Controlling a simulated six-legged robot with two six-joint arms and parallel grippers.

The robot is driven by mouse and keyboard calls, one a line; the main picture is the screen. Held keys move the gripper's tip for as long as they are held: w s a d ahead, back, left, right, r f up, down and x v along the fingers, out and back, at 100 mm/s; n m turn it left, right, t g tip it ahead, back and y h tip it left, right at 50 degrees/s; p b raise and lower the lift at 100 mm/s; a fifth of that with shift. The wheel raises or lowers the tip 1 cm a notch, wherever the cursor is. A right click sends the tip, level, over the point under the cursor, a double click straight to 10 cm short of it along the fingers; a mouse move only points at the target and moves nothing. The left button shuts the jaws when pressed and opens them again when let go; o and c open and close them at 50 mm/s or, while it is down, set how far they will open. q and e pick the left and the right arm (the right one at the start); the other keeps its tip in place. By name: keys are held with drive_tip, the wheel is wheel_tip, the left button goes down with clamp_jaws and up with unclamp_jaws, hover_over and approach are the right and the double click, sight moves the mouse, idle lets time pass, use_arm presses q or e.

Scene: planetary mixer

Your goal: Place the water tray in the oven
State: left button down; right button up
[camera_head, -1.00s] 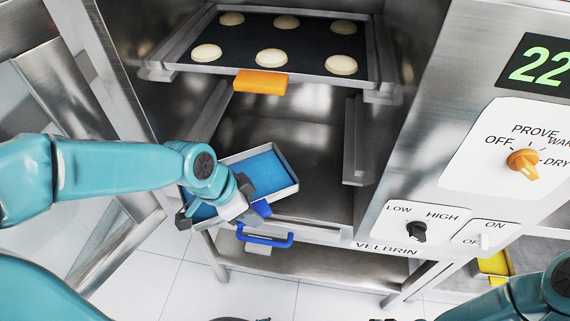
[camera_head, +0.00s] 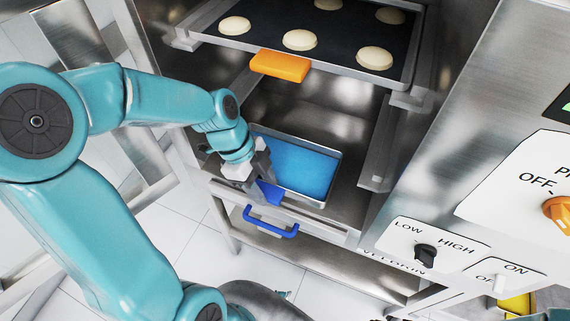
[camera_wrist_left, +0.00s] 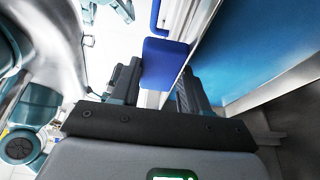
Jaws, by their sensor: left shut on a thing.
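The water tray (camera_head: 300,166) is a shallow metal tray with blue water in it. It lies inside the lower part of the oven (camera_head: 330,112), near the front opening, below the shelf. My left gripper (camera_head: 258,178) is shut on the tray's front side, by a blue tab (camera_head: 270,192). In the left wrist view the water tray (camera_wrist_left: 255,50) is at the right, and the blue tab (camera_wrist_left: 165,64) is just beyond the fingers (camera_wrist_left: 155,88). The exact contact between fingers and tray is partly hidden. My right gripper does not show.
A baking tray (camera_head: 402,78) with several pale dough rounds and an orange front tab (camera_head: 280,66) sits on the shelf above. A blue handle (camera_head: 270,222) sticks out below the opening. The control panel (camera_head: 500,200) is at the right.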

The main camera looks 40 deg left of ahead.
sight(277, 164)
use_arm(q)
drive_tip(key=w, duration=0.2)
drive_tip(key=w+a+p, duration=0.1)
drive_tip(key=w, duration=0.2)
drive_tip(key=w+a, duration=0.1)
drive_tip(key=w, duration=0.2)
drive_tip(key=shift+w+r+p, duration=0.1)
drive_tip(key=shift+p, duration=0.3)
drive_tip(key=shift+w+f, duration=0.25)
drive_tip(key=shift+f, duration=0.9)
wheel_tip(277, 164, down, 4)
drive_tip(key=shift+r+p, duration=0.1)
drive_tip(key=shift+p, duration=0.25)
drive_tip(key=shift+w+f, duration=0.1)
drive_tip(key=shift+f, duration=0.25)
drive_tip(key=shift+w+a+f, duration=0.1)
drive_tip(key=shift+f, duration=0.1)
drive_tip(key=c, duration=0.5)
unclamp_jaws()
drive_tip(key=shift+c, duration=0.2)
drive_tip(key=v, duration=0.7)
drive_tip(key=shift+r, duration=0.2)
